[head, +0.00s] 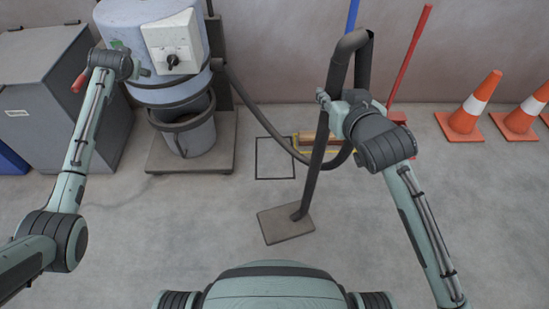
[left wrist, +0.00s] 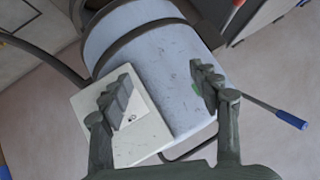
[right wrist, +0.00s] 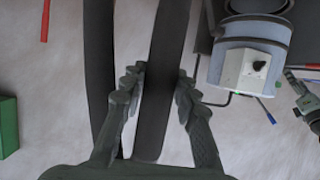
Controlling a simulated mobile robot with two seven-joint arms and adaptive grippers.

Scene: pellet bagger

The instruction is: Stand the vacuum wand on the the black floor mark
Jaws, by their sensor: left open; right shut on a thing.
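The vacuum wand (head: 316,160) is a long dark tube with a bent top and a flat rectangular foot (head: 286,224). It tilts slightly, its top to the right. My right gripper (head: 332,108) is shut on its upper tube, which passes between the fingers (right wrist: 158,95) in the right wrist view. The black floor mark (head: 257,160) is a thin square outline, empty inside. The foot is in front of it, outside the outline; whether it touches the floor I cannot tell. My left gripper (head: 142,72) is open and empty beside the vacuum's white control box (head: 172,42).
The vacuum unit (head: 152,95) stands on a base plate (head: 160,163) left of the mark. Its dark hose (head: 252,115) loops behind the mark to the wand. Orange cones (head: 467,112) stand at right. A grey cabinet (head: 45,95) is at left. Front floor is clear.

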